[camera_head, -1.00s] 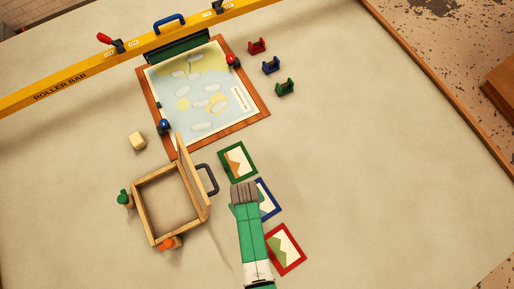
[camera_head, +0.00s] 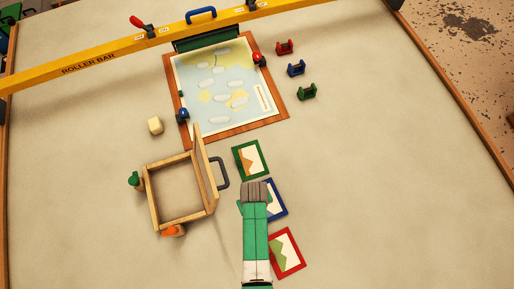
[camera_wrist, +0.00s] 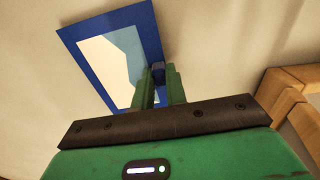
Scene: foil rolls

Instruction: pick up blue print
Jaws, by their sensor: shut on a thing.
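The blue print, a blue-framed picture (camera_head: 279,207), lies between the green-framed and red-framed prints in the head view, its left part hidden under my arm. In the wrist view the blue print (camera_wrist: 150,25) fills the upper left, with a pale and light-blue picture inside its frame. My gripper (camera_wrist: 159,73) is shut on a small blue tab at the print's near edge, one green finger on each side. In the head view my fingertips are hidden by the arm. I cannot tell whether the print is off the table.
The green-framed print (camera_head: 239,164) and red-framed print (camera_head: 301,266) lie close by. A wooden box (camera_head: 151,202) with an upright lid stands left of my arm. A map board (camera_head: 236,137) lies behind, under the yellow roller bar (camera_head: 110,57).

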